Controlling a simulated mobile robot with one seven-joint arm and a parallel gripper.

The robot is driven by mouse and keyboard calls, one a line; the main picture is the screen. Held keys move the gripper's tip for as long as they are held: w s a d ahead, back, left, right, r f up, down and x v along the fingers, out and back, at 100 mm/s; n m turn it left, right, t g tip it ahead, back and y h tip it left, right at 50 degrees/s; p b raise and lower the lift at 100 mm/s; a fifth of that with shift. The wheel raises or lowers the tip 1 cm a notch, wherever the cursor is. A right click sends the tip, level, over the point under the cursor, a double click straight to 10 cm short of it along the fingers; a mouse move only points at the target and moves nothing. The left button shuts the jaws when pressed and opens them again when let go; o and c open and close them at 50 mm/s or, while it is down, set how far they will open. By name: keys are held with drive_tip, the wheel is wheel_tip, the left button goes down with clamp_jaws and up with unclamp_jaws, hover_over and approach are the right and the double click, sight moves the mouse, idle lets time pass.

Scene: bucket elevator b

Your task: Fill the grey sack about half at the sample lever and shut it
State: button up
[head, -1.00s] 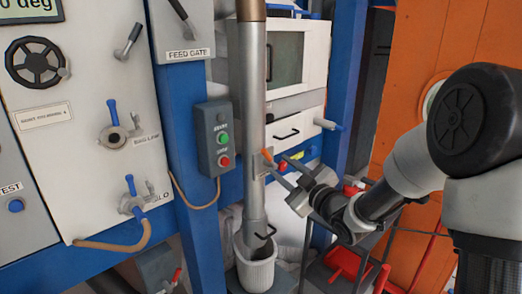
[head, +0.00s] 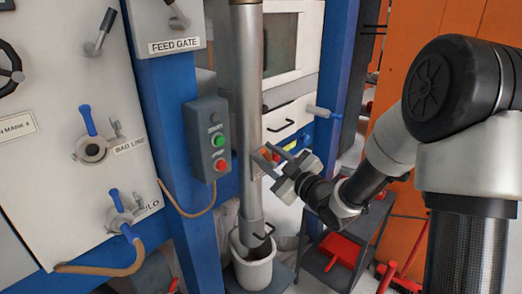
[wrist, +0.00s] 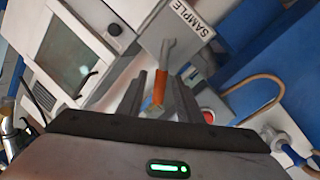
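The sample lever has an orange handle (head: 265,153) on the side of the metal pipe (head: 250,110). In the wrist view the orange handle (wrist: 159,88) lies between my two fingers, below a SAMPLE label (wrist: 190,17). My gripper (head: 274,152) is open around the handle, with a gap showing beside it in the wrist view (wrist: 160,80). A pale grey container (head: 252,272) hangs or stands around the pipe's lower end. I cannot tell whether it is the grey sack, and its contents are hidden. A dark wire hook (head: 265,233) shows at the pipe's end.
A control box (head: 208,140) with green and red buttons is left of the pipe. A FEED GATE panel (head: 174,46) and a white panel with blue-handled valves (head: 90,150) are farther left. A dark cart (head: 335,240) with red items stands at the lower right.

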drive_tip(key=shift+w+a, duration=0.1)
drive_tip(key=shift+w, duration=0.05)
clamp_jaws()
drive_tip(key=shift+w+d+r+m+p, duration=0.3)
drive_tip(key=shift+r+m+p, duration=0.15)
drive_tip(key=shift+m+p, duration=0.25)
drive_tip(key=shift+w+d+m+g+p, duration=0.25)
drive_tip(key=shift+m+g+p, duration=0.2)
drive_tip(key=shift+m, duration=0.35)
unclamp_jaws()
drive_tip(key=shift+a, duration=0.1)
drive_tip(key=v, duration=1.7)
drive_tip(key=shift+s, duration=0.2)
